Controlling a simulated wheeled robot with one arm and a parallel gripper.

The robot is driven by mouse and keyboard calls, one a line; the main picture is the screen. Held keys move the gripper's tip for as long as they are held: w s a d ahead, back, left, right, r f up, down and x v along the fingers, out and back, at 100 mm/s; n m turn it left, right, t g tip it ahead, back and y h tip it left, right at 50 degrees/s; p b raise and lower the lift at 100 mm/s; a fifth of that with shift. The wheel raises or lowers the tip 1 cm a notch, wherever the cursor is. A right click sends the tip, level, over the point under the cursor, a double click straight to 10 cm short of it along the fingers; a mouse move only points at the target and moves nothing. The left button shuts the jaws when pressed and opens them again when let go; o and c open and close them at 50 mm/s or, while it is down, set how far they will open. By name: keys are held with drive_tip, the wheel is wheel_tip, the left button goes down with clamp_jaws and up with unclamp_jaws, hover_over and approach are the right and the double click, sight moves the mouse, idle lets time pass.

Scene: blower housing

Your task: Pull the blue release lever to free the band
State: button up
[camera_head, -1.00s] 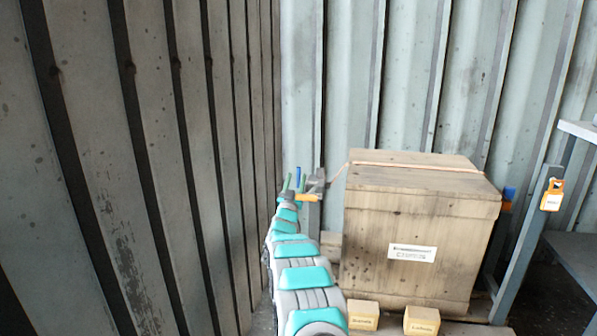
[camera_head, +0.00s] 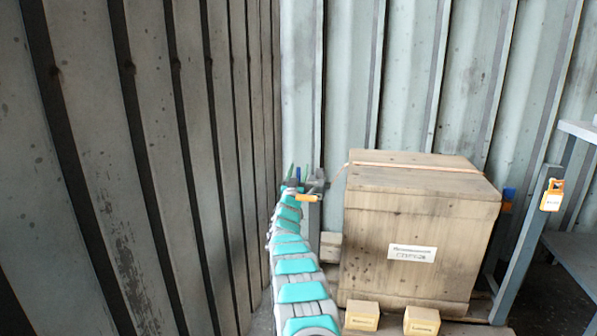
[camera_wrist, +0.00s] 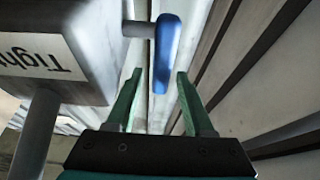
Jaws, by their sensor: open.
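The blue release lever (camera_wrist: 166,50) shows in the wrist view, joined by a short grey rod to a grey housing with a white label reading "Tight". My gripper (camera_wrist: 157,75) is open, with its green fingers on either side of the lever's lower end in the picture. I cannot tell whether they touch it. In the head view, my gripper (camera_head: 299,173) is beside the grey device left of the wooden crate (camera_head: 415,245). The band (camera_head: 415,166) runs across the crate's top, toward that device at its left edge.
An orange-ended bar (camera_head: 308,198) sits by my gripper. Dark ribbed wall (camera_head: 150,150) stands close on the left, pale corrugated wall behind. Two small wooden blocks (camera_head: 362,315) (camera_head: 421,320) stand before the crate. A grey post with an orange tag (camera_head: 552,195) is at right.

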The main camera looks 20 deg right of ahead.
clamp_jaws()
idle(0.4)
idle(1.0)
